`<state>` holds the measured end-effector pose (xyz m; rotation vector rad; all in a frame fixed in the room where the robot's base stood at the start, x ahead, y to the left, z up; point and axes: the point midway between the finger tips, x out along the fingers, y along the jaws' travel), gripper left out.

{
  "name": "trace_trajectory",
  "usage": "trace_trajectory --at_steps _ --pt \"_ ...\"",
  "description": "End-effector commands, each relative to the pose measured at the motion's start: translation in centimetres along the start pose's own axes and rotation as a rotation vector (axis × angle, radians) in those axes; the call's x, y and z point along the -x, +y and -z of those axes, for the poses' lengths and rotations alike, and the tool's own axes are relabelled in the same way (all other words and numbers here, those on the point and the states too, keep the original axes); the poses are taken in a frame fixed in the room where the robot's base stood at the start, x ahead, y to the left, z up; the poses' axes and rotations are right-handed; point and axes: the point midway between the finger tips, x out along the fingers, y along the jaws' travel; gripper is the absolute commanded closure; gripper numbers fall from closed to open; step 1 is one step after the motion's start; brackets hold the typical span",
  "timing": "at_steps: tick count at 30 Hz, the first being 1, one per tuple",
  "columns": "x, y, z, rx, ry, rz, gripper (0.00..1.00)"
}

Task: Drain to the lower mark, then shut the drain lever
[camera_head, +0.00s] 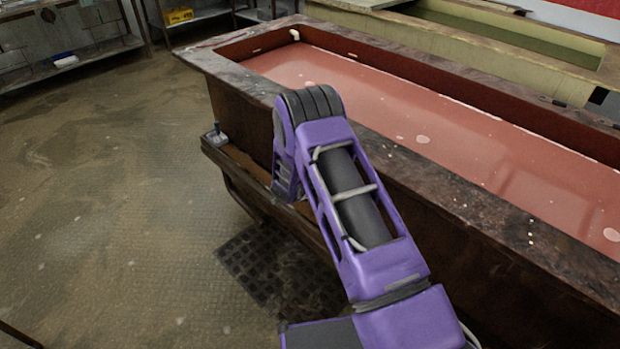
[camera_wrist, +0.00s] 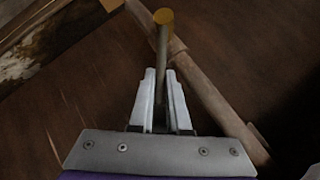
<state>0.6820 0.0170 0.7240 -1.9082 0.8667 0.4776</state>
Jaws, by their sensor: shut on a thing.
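A long dark-rimmed tank (camera_head: 440,190) holds flat reddish liquid (camera_head: 420,125). A few small pale marks or pegs (camera_head: 294,35) show on its inner wall near the far left end; I cannot tell which is the lower mark. In the wrist view, my gripper (camera_wrist: 163,75) is shut on the drain lever (camera_wrist: 162,44), a thin rod with a yellow-brown round end (camera_wrist: 163,16) that stands out beyond the fingertips. A brown pipe or bar (camera_wrist: 205,90) runs diagonally behind it. In the head view my arm hides the gripper and the lever.
A narrow ledge or trough (camera_head: 235,158) runs along the tank's near side, with a small grey object (camera_head: 215,137) at its left end. A dark floor grate (camera_head: 280,270) lies below. Shelves (camera_head: 70,55) stand at the back left. The floor at left is clear.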

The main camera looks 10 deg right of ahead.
Motion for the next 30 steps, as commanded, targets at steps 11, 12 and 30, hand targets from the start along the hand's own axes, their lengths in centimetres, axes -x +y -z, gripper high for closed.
trace_trajectory --at_steps 11,12,30 --pt "0.0 -0.1 0.1 0.003 0.004 -0.001 1.00" --pt "0.0 -0.1 0.1 0.003 0.004 -0.001 1.00" --pt "1.0 0.0 0.0 0.003 0.002 -0.002 0.55"
